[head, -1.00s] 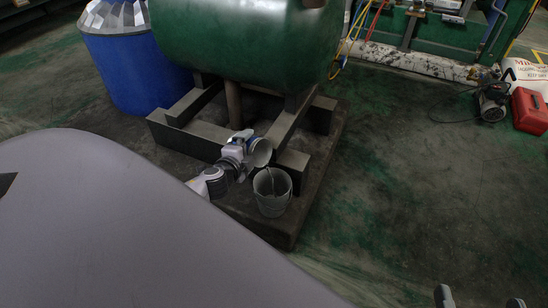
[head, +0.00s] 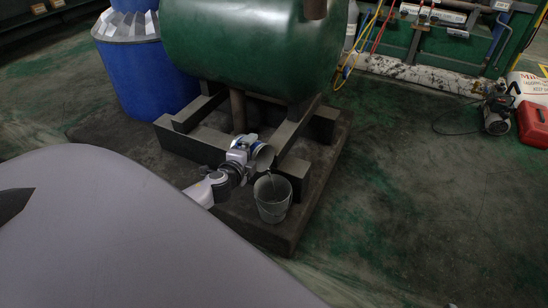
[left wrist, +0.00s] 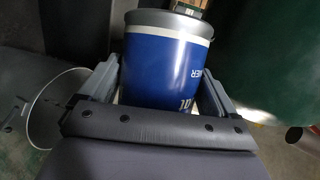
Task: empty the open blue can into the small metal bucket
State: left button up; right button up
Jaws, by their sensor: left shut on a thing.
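The blue can (head: 264,157) is tilted on its side in the head view, its open mouth facing right above the bucket's rim. My left gripper (head: 246,153) is shut on it. In the left wrist view the can (left wrist: 165,68) sits between the two fingers, blue with white lettering and a grey rim. The small metal bucket (head: 273,207) stands upright below and right of the can. A thin line shows at its mouth; I cannot tell if it is liquid or the handle. My right gripper shows only as a tip (head: 450,305) at the bottom edge.
The bucket stands on a dark plinth (head: 262,235) beside the dark support beams (head: 193,145) of a green tank (head: 250,50). A blue drum (head: 145,75) stands at the back left.

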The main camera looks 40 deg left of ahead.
pick_arm(q)
jog(key=shift+a+f+m, duration=0.15)
jog(key=shift+f+m, duration=0.05)
jog(key=shift+m, duration=0.1)
pick_arm(e)
jog(key=shift+d, duration=0.2)
pick_arm(q)
jog(key=shift+f+m+y, duration=0.15)
jog(key=shift+m+y, duration=0.15)
pick_arm(e)
jog(key=shift+w+a+r, duration=0.1)
pick_arm(q)
jog(key=shift+d+f+m+t+y, duration=0.3)
jog(key=shift+d+f+m+t, duration=0.15)
jog(key=shift+d+m, duration=0.15)
pick_arm(e)
jog(key=shift+w+a+r, duration=0.1)
jog(key=shift+w+a, duration=0.1)
jog(key=shift+a, duration=0.4)
jog(key=shift+w+a+r, duration=0.1)
jog(key=shift+w+a, duration=0.05)
jog(key=shift+a, duration=0.4)
